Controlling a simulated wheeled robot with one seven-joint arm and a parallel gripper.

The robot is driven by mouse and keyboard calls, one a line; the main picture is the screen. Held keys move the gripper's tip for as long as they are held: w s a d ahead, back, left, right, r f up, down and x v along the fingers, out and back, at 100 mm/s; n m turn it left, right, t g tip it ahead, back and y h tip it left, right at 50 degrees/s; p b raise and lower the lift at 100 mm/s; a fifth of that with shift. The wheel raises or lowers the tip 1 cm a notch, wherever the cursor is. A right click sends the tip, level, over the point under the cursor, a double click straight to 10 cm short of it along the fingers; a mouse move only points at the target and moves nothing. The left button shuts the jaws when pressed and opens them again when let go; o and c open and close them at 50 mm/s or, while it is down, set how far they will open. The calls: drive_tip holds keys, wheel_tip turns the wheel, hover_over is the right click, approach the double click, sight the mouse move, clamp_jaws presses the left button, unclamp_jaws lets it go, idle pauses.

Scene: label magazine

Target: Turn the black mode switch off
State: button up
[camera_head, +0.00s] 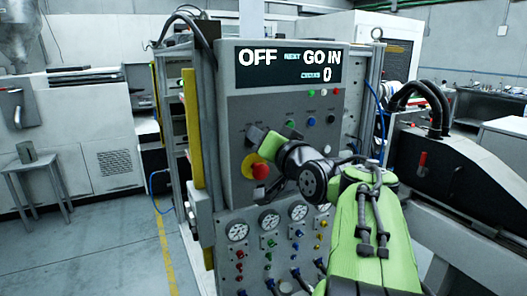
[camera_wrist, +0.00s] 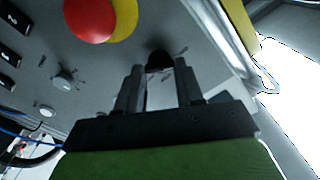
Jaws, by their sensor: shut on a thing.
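The black mode switch (camera_wrist: 158,58) is a dark round knob on the grey panel, at the upper middle of the wrist view. My gripper (camera_wrist: 157,70) has one finger on each side of it and is shut on it. In the head view my gripper (camera_head: 257,134) is at the panel's left side, above the red emergency button (camera_head: 260,171), and largely hides the switch. The switch's pointer direction cannot be made out. The display (camera_head: 288,67) at the top of the panel reads "OFF", "GO IN" and "0".
The red button on its yellow disc also shows in the wrist view (camera_wrist: 90,18), close beside the switch. Small coloured buttons and knobs (camera_head: 311,121) lie to the right. Gauges (camera_head: 268,219) and coloured fittings are below. A yellow strip (camera_head: 193,128) borders the left edge.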

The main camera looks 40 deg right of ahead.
drive_tip(key=shift+n+b, duration=0.75)
drive_tip(key=shift+n, duration=0.35)
drive_tip(key=o, duration=1)
drive_tip(key=shift+o, duration=0.2)
drive_tip(key=v, duration=1.5)
drive_tip(key=shift+s+a+p, duration=0.2)
drive_tip(key=shift+s+p, duration=0.1)
drive_tip(key=shift+s, duration=0.05)
